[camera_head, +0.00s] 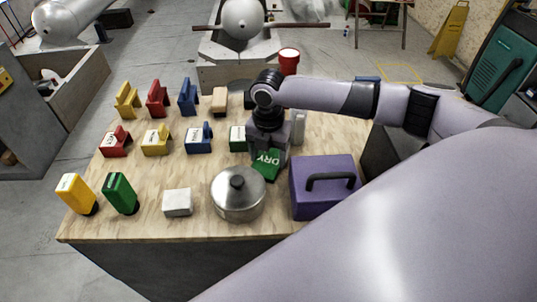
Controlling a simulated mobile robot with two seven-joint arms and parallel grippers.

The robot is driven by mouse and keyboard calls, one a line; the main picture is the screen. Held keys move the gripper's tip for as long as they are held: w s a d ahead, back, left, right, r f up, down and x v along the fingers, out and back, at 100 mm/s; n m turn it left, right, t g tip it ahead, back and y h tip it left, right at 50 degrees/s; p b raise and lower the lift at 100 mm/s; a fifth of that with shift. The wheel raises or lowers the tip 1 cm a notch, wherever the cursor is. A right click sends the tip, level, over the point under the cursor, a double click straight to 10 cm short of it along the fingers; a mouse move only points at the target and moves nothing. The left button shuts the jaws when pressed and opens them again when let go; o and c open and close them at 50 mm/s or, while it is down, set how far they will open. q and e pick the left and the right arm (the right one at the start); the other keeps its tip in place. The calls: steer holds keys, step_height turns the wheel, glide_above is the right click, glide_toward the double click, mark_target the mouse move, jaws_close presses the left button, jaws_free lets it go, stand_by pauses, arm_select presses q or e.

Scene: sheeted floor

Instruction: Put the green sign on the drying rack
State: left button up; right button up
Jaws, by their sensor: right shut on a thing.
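The green sign (266,168), with white letters that read DRY, is at the tips of my right gripper (268,150), over the right middle of the wooden table. My right gripper points down and is shut on the sign, hiding its upper part. I cannot tell whether the sign's lower edge touches the table. I cannot make out a drying rack for certain. My left gripper is not in view.
A metal pot with a lid (238,195) and a purple box with a black handle (325,187) stand in front of my right gripper. Yellow (155,141), red (115,143) and blue (198,139) blocks stand to the left. A white block (177,202) lies near the front edge.

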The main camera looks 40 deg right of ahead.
steer(key=o, duration=1)
